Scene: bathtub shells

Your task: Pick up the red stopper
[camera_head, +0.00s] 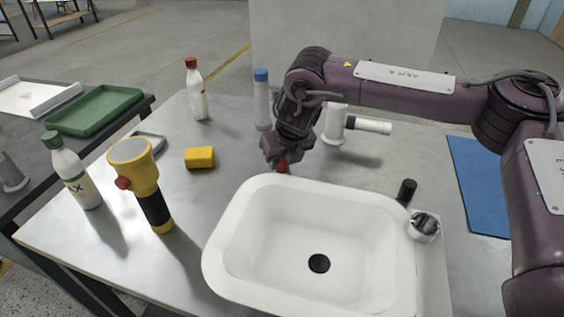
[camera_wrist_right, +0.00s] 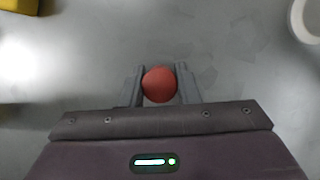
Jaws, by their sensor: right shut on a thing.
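The red stopper (camera_head: 283,168) is small and round and sits just behind the back rim of the white basin. In the right wrist view the red stopper (camera_wrist_right: 159,84) lies between the two grey fingers. My right gripper (camera_head: 277,160) points down and is shut on the stopper; it also shows in the wrist view (camera_wrist_right: 160,88). In the head view the fingers hide part of the stopper, and I cannot tell whether it touches the table. My left gripper is in neither view.
The white basin (camera_head: 240,205) with a dark drain stands in front of the gripper. A yellow block (camera_head: 199,158), a yellow torch (camera_head: 143,182) and a red-capped bottle (camera_head: 196,92) are to the left. A blue-capped cylinder (camera_head: 262,100) and a white fitting (camera_head: 338,124) stand close behind my arm.

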